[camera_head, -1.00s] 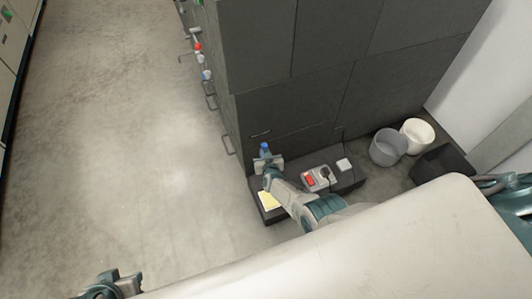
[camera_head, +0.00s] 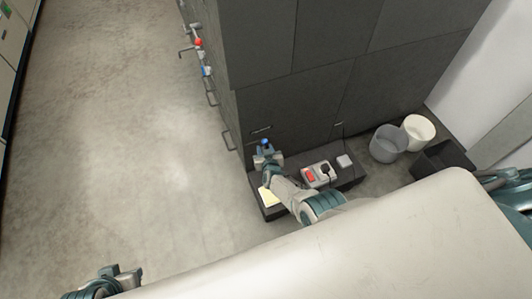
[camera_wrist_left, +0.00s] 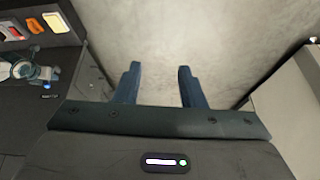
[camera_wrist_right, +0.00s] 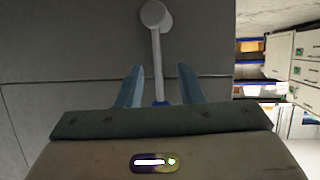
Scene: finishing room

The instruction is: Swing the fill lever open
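A pale grey lever shows in the right wrist view, with a round hub (camera_wrist_right: 153,14) at the top and a straight rod (camera_wrist_right: 157,60) running down between my right fingers. A bit of blue (camera_wrist_right: 161,103) shows at its near end, partly hidden by the gripper. My right gripper (camera_wrist_right: 162,88) is open around the rod, with a gap on both sides. In the head view my right gripper (camera_head: 266,150) is at the dark cabinet's lower left corner, beside a small blue spot. My left gripper (camera_wrist_left: 158,85) is open and empty above bare floor; it also shows in the head view (camera_head: 122,272).
A dark panelled cabinet (camera_head: 290,105) has handles along its left side, with red (camera_head: 197,42) and blue (camera_head: 206,71) parts. Below it, a low ledge carries a switch box (camera_head: 316,175). Grey (camera_head: 388,145) and white (camera_head: 418,132) buckets stand right. Floor is clear left.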

